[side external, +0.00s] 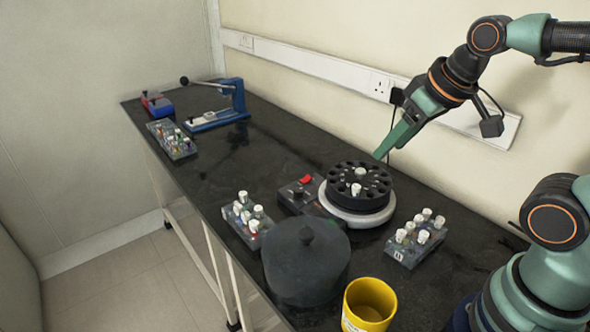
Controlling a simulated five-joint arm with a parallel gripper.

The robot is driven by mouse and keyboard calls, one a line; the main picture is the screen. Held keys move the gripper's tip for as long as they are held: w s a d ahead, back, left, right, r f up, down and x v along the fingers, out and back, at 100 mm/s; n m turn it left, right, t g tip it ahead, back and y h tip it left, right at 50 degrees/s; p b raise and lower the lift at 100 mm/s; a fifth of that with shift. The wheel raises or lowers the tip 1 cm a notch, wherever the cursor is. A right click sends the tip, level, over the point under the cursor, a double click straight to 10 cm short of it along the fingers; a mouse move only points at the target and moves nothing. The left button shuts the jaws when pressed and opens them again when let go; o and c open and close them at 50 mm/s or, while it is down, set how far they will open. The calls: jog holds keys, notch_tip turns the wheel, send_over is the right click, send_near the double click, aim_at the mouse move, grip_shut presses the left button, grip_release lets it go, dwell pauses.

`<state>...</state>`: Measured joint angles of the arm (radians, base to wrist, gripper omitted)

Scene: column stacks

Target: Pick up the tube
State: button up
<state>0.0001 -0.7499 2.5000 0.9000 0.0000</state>
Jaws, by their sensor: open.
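Several white-capped tubes are in view, and I cannot tell which one the task means. One tube (356,189) sits in the black rotor (341,184) of the centrifuge. Several stand in the left rack (254,237) and several in the right rack (403,256). My gripper (381,154) is open and empty. It points down and left, in the air above and behind the rotor's right side, apart from every tube. Its fingers overlap in this view.
A dark round lid (300,277) and a yellow cup (368,308) stand at the bench's front edge. A rack of coloured tubes (174,140), a blue press (216,114) and a red-and-blue item (157,104) are at the far left.

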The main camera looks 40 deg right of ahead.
jog(key=shift+w, duration=0.1)
jog(key=n+g, duration=0.6)
jog(key=n, duration=0.4)
send_over(254, 223)
notch_tip(254, 223, down, 9)
jog(key=f, duration=0.5)
jog(key=shift+s, duration=0.25)
jog(key=shift+w+f, duration=0.15)
jog(key=shift+f, duration=1.45)
jog(key=shift+w+f, duration=0.15)
jog(key=shift+f, duration=1.4)
grip_shut()
